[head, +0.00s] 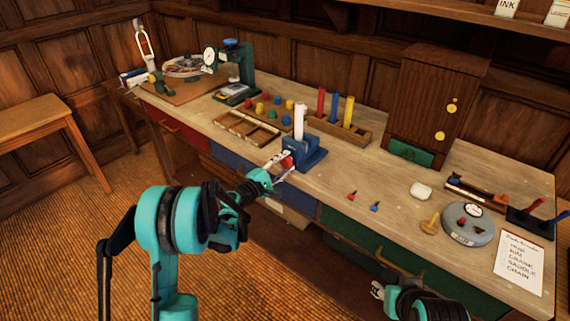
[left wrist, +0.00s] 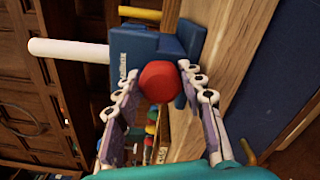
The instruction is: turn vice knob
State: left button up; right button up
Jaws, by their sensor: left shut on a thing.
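The blue vice (head: 309,157) stands at the front edge of the workbench, with a white rod (head: 299,121) upright in it. Its red knob (head: 287,162) faces my side. My left gripper (head: 283,164) reaches in from the front and is shut on the red knob. In the left wrist view the red knob (left wrist: 160,81) sits between the two finger tips, with the blue vice (left wrist: 140,55) behind it and the white rod (left wrist: 68,50) pointing left. My right gripper (head: 378,290) is low in front of the bench, apart from everything; its finger opening is unclear.
A wooden tray (head: 246,130) and several coloured pegs lie left of and behind the vice. A wooden rack (head: 341,130) holds red, blue and yellow rods behind it. Small red (head: 351,196) and blue (head: 375,207) pieces lie to the right. Bare benchtop surrounds these pieces.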

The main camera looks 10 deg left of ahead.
pick_arm(q)
jog(key=n, duration=1.4)
jog(key=shift+n, duration=0.4)
jog(key=n, duration=0.3)
jog(key=shift+a+n, duration=0.1)
jog(key=shift+n, duration=0.2)
jog(key=n, duration=0.3)
jog(key=shift+n, duration=0.3)
jog(key=n, duration=0.3)
jog(key=shift+f+n, duration=0.1)
jog(key=shift+n, duration=1.9)
